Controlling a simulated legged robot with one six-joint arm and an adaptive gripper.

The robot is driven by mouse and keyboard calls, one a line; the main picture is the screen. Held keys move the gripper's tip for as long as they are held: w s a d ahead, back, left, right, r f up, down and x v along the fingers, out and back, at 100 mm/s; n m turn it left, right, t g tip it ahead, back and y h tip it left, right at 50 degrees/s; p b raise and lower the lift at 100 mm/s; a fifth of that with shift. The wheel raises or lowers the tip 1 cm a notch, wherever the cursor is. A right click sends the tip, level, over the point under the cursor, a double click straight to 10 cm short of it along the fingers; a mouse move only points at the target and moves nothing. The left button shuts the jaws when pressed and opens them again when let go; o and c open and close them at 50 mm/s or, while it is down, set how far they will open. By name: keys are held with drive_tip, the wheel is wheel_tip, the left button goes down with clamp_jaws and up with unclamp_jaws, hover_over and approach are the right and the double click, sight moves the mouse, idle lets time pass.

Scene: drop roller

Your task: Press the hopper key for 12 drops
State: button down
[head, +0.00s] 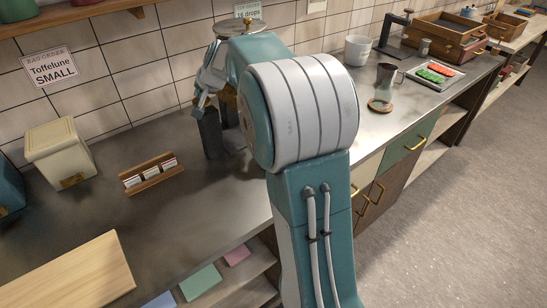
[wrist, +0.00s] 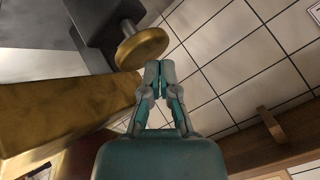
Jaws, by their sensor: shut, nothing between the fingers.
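The hopper machine stands against the tiled wall, mostly hidden behind my arm. Its round metal lid (head: 241,27) and dark legs (head: 211,132) show in the head view. In the wrist view a round brass key (wrist: 142,48) sits on a short stem from a dark grey body, beside a large brass part (wrist: 65,112). My gripper (wrist: 158,72) is shut and empty. Its fingertips are right by the lower right rim of the brass key; I cannot tell whether they touch. In the head view the gripper (head: 199,108) is at the machine's left side, partly hidden.
A small green sign (head: 248,9) above the lid ends in "drops". A cream box (head: 60,150), a wooden card rack (head: 150,176) and a wooden board (head: 75,275) lie to the left. A mug (head: 386,83) and tray (head: 434,75) stand right. A shelf (head: 60,15) overhangs top left.

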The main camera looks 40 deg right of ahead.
drive_tip(key=shift+a, duration=0.1)
drive_tip(key=shift+f, duration=0.1)
drive_tip(key=shift+f, duration=0.95)
idle(1.0)
drive_tip(key=shift+r, duration=1.2)
drive_tip(key=shift+r, duration=2.95)
